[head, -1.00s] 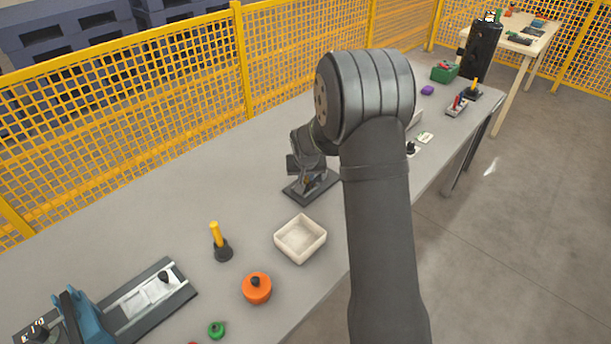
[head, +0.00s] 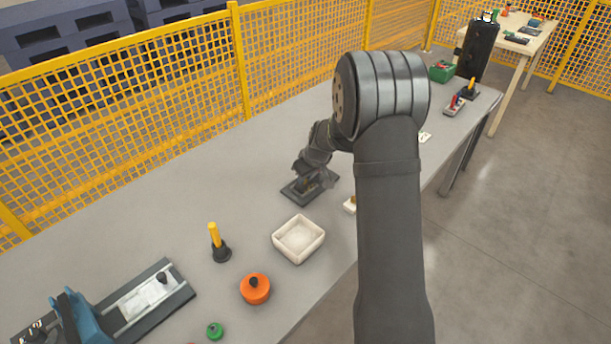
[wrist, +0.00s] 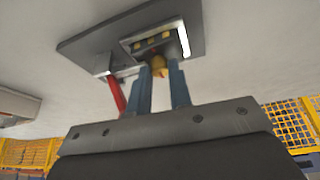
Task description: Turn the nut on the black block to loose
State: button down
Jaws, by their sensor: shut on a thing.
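The black block is a dark plate (head: 291,194) on the bench with a raised middle part. In the wrist view its plate (wrist: 85,42) fills the upper middle. The brass-yellow nut (wrist: 159,62) sits at the block's raised part, with a small red mark below it. My gripper (wrist: 161,78) is shut on the nut, one grey-blue finger on each side. In the head view my gripper (head: 306,182) is down at the block and hides the nut. A red lever (wrist: 117,95) slants down from the block, left of the fingers in the wrist view.
A cream tray (head: 299,239) stands just in front of the block. A yellow-handled tool in a dark stand (head: 217,243), an orange pot (head: 255,289) and a small white item (head: 350,204) are nearby. A yellow mesh fence (head: 140,110) runs behind; bench behind the block is clear.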

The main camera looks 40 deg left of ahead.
dwell(0.3)
jog(key=c, duration=1.3)
grip_release()
jog(key=shift+s+m+t+h, duration=0.15)
jog(key=shift+m+t, duration=0.3)
jog(key=shift+m, duration=0.75)
jog(key=shift+s+m+t+h, duration=0.1)
jog(key=shift+m+t+h, duration=0.25)
jog(key=shift+m, duration=0.85)
jog(key=shift+s+a+m+t+h, duration=0.15)
jog(key=shift+m+t+h, duration=0.25)
jog(key=shift+m, duration=0.9)
jog(key=shift+w+a+m+t+h, duration=0.1)
jog(key=shift+m+t+h, duration=0.25)
jog(key=shift+m, duration=0.95)
jog(key=shift+s+r, duration=0.1)
jog(key=shift+r, duration=0.2)
jog(key=v, duration=1.6)
jog(key=shift+s+d+r, duration=0.2)
jog(key=shift+r, duration=0.15)
